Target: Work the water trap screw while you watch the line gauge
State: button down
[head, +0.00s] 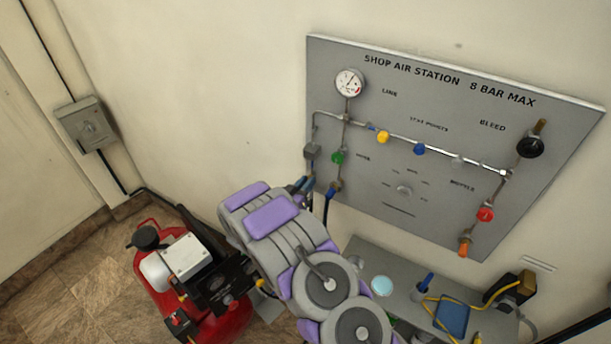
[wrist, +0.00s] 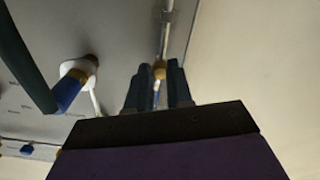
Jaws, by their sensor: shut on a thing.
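My gripper (head: 305,183) is just below that block. In the wrist view, the dark fingers of my gripper (wrist: 156,84) are shut around the lower end of a brass fitting (wrist: 159,70) under a thin pipe, apparently the trap screw. The part between the fingers is mostly hidden.
A blue coupling (wrist: 70,92) with a dark hose (wrist: 25,60) hangs close beside my gripper. The panel (head: 400,230) carries a green knob (head: 338,157), a red knob (head: 486,214) and a black bleed knob (head: 530,146). A red compressor (head: 222,325) stands below left.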

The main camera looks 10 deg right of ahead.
jog(key=n+p, duration=0.3)
jog(key=shift+a+r+n, duration=0.15)
jog(key=shift+r+n, duration=0.1)
jog(key=shift+n, duration=0.05)
jog(key=shift+w+f+n+p, duration=0.1)
jog(key=shift+n+p, duration=0.85)
jog(key=shift+n, duration=0.95)
jog(key=c, duration=1.1)
grip_release()
jog(key=shift+w+a+f, duration=0.1)
jog(key=shift+f, duration=0.05)
jog(key=shift+o, duration=0.4)
jog(key=shift+s, duration=0.2)
